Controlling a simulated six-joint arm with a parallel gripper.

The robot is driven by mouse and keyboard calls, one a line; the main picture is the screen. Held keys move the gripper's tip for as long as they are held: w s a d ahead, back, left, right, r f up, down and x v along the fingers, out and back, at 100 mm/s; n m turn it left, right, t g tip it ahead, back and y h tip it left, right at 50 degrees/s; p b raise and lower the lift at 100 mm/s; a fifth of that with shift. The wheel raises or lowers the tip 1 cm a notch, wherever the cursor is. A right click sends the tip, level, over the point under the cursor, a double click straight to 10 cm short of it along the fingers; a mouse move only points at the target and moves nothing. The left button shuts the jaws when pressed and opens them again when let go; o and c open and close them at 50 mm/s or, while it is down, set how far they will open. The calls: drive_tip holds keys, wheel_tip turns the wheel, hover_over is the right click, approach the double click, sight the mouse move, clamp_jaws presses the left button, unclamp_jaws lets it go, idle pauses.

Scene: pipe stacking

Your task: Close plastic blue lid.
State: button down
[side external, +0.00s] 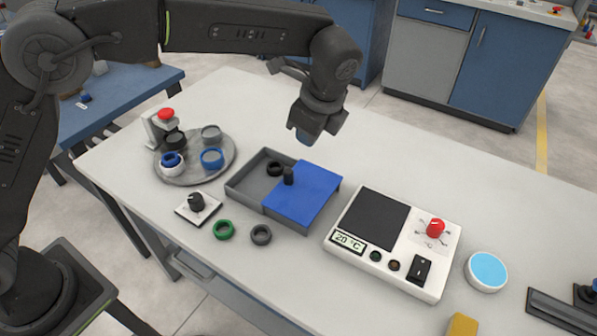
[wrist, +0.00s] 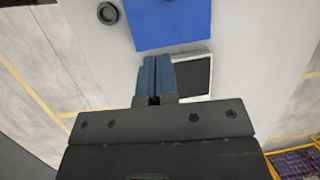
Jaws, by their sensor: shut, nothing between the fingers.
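The blue lid (side external: 303,193) lies over the right part of a grey tray (side external: 245,188), with a dark upright knob (side external: 289,176) at its left edge. The tray's left part is uncovered, and a dark ring (side external: 275,168) lies in it. The lid also shows at the top of the wrist view (wrist: 172,22). My gripper (side external: 303,138) is above and behind the lid in the side view, clear of it. Its blue fingers (wrist: 155,62) are together with nothing between them.
A white device with a dark plate (side external: 374,218) and red knob stands right of the tray. A round grey tray (side external: 188,178) with several rings is at the left. Green (side external: 224,230) and grey (side external: 261,234) rings lie in front. A light blue disc (side external: 487,270) is farther right.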

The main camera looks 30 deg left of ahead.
drive_tip(key=w+d+f+m+y, duration=0.1)
drive_tip(key=d+f+m, duration=0.1)
drive_tip(key=d+f, duration=0.25)
approach(292, 183)
drive_tip(key=f, duration=0.1)
drive_tip(key=d+f, duration=0.1)
drive_tip(key=f, duration=0.1)
drive_tip(key=d+f, duration=0.1)
drive_tip(key=shift+s+d+f, duration=0.1)
drive_tip(key=shift+s+f, duration=0.1)
drive_tip(key=shift+f, duration=0.05)
drive_tip(key=a, duration=0.2)
drive_tip(key=shift+w+a+r, duration=0.15)
drive_tip(key=shift+w+a, duration=0.1)
drive_tip(key=shift+w, duration=0.05)
drive_tip(key=shift+w+a, duration=0.15)
drive_tip(key=shift+a, duration=0.55)
drive_tip(key=a, duration=1.2)
drive_tip(key=shift+a, duration=0.35)
